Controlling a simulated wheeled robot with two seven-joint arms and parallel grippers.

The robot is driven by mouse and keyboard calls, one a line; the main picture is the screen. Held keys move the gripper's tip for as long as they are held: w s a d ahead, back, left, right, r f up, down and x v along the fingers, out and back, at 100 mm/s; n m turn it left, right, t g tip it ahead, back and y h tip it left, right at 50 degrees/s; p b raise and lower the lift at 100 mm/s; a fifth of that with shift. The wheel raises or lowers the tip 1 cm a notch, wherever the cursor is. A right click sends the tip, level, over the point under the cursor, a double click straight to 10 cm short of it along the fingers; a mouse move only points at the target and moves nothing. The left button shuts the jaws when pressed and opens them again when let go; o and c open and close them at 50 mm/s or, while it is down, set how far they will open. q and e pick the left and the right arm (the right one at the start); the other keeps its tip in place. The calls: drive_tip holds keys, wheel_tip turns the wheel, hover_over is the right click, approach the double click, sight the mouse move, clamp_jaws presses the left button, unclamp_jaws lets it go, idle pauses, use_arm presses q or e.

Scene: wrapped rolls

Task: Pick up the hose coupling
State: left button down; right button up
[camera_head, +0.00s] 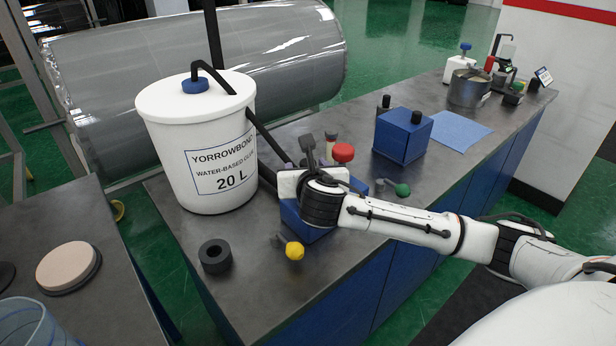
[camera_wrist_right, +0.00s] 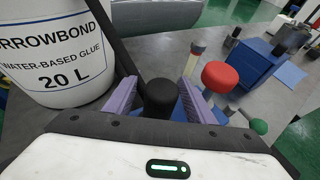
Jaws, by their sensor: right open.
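My right gripper (camera_wrist_right: 160,95) is open, with its two purple-padded fingers on either side of a black round-topped post (camera_wrist_right: 160,98). The post stands at a blue block (camera_head: 305,225) that lies mostly under my gripper in the head view. I see no clear contact between pads and post, and its lower part is hidden. I cannot tell for certain which thing is the hose coupling. A thick black ring (camera_head: 215,257) lies on the bench left of the gripper. In the head view, my gripper's white body hides its fingertips. My left gripper is not in view.
A white glue bucket (camera_head: 205,140) stands left of the gripper. Around the gripper are a red-capped part (camera_head: 343,153), a green knob (camera_head: 402,190) and a yellow knob (camera_head: 294,250). Another blue block (camera_head: 403,135) stands farther right.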

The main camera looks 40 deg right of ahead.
drive_tip(key=shift+c, duration=0.3)
drive_tip(key=c, duration=1.2)
drive_tip(key=shift+r, duration=0.1)
